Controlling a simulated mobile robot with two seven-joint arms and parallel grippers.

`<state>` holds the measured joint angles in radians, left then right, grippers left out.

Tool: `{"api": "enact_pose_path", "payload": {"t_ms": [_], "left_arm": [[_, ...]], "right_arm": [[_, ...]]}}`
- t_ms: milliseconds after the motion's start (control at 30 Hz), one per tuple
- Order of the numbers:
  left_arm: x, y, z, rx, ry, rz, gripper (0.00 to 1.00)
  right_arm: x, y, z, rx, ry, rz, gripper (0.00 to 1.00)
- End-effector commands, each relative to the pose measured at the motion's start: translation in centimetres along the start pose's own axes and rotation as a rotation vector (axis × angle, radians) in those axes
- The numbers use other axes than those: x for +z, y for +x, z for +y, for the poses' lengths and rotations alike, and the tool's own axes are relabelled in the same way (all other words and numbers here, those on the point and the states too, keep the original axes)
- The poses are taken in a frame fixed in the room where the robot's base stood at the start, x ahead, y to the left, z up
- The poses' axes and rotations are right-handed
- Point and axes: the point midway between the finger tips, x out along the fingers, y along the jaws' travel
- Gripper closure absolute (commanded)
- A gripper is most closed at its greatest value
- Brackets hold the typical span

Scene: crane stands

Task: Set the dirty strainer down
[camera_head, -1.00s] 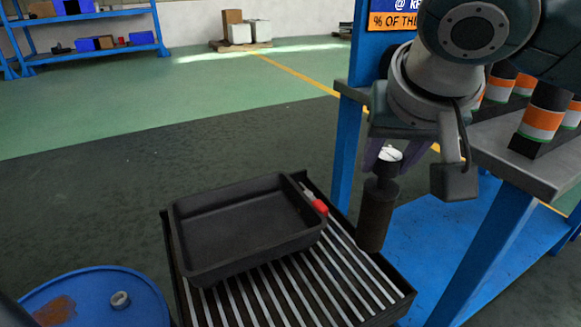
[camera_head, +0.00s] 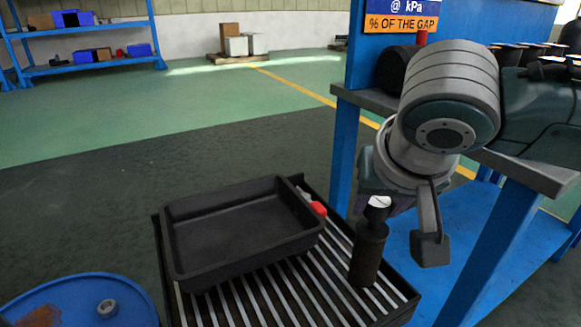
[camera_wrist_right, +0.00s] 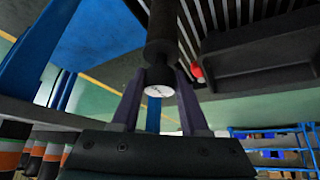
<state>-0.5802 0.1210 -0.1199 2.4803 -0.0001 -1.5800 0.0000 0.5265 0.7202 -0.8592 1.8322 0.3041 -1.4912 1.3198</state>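The dirty strainer (camera_head: 368,257) is a dark upright cylinder with a narrow neck and a white round top. My right gripper (camera_head: 376,207) is shut on its neck from above; in the wrist view the two fingers (camera_wrist_right: 159,76) flank the neck, with the strainer body (camera_wrist_right: 164,35) beyond them. The strainer's lower end is at the right part of the slatted stand top (camera_head: 262,300), right of the black tray. I cannot tell whether it touches the slats. My left gripper is out of view.
A black tray (camera_head: 240,220) covers the back left of the slatted top, with a red-handled tool (camera_head: 317,207) beside it. A blue drum (camera_head: 80,296) stands at lower left. A blue-legged bench (camera_head: 497,255) is close on the right. Slats in front of the tray are bare.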

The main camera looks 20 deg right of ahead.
Motion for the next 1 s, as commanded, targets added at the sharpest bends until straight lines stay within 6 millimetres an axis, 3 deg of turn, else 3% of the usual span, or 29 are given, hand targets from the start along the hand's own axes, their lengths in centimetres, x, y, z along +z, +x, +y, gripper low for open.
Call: {"api": "enact_pose_path", "payload": {"t_ms": [33, 200, 533, 1000], "left_arm": [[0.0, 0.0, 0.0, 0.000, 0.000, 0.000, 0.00], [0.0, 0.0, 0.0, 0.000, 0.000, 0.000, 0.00], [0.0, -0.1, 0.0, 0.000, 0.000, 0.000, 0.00], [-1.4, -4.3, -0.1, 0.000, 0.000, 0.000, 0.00]], "right_arm": [[0.0, 0.0, 0.0, 0.000, 0.000, 0.000, 0.49], [0.0, 0.0, 0.0, 0.000, 0.000, 0.000, 0.30], [-0.3, -0.5, 0.0, -0.001, -0.001, 0.003, 0.29], [-0.4, -10.2, -0.1, -0.003, 0.000, 0.001, 0.29]]}}
